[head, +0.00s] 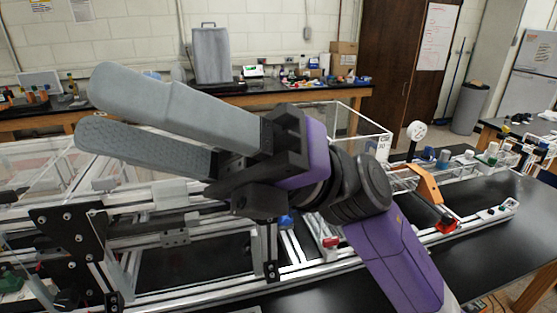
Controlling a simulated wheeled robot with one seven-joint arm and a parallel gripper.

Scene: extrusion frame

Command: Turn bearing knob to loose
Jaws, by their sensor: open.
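My gripper (97,108) is raised across the upper left of the head view, with its two long grey fingers pointing left. The fingers are apart and nothing shows between them. The extrusion frame (208,296) runs along the black bench below and behind it. A round black knob (67,298) sits low at the left by a black bolted plate (75,232); I cannot tell whether it is the bearing knob or how it is set. My gripper is above it in the picture and apart from it. My gripper and arm hide part of the frame.
Clear panels stand behind the frame. A red clamp-like part (447,226) and an orange bracket (427,186) are at the right, with several bottles (490,150) beyond. A wooden bench (345,93) stands at the back. Bare black benchtop (390,285) shows at the front right.

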